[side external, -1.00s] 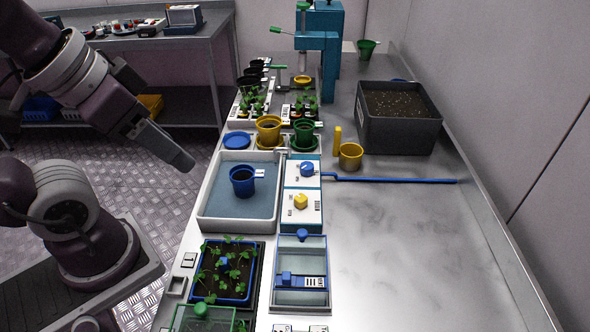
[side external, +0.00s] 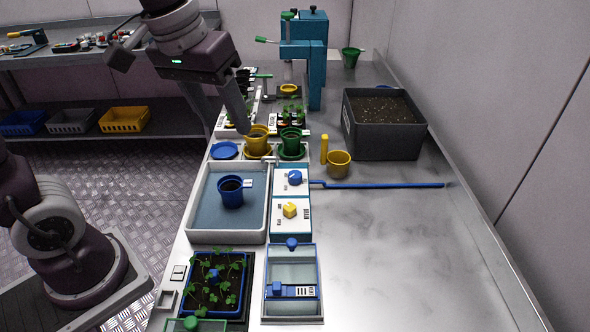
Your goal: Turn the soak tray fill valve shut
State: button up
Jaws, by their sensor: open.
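The soak tray (side external: 197,212) is a white-rimmed basin with a blue-grey floor, and a blue pot (side external: 231,192) stands in it. Along its right side is a white valve panel (side external: 280,219) with a blue knob (side external: 295,178) at the far half and a yellow knob (side external: 290,210) at the near half. A blue pipe meets the panel beside the blue knob; the small labels are hard to read. My gripper (side external: 246,129) is open and points down, above and in front of the yellow pot in this view. It is apart from both knobs, beyond and left of them.
A yellow pot (side external: 257,140) and a green pot (side external: 291,142) stand behind the tray. The blue pipe (side external: 385,186) runs right across the bench. A soil bin (side external: 382,143) and yellow cup (side external: 339,164) stand beyond it. Seedling and lidded trays lie nearer. The right bench is clear.

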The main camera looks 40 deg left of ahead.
jog(key=w+f+n+g, duration=0.1)
jog(key=w+f+n, duration=0.15)
jog(key=w, duration=0.35)
jog(key=n+g, duration=0.2)
jog(key=n, duration=0.1)
send_over(295, 174)
notch_tip(295, 174, down, 12)
jog(key=shift+r, duration=0.2)
notch_tip(295, 174, down, 8)
jog(key=shift+r, duration=0.25)
jog(key=shift+c, duration=0.2)
grip_shut()
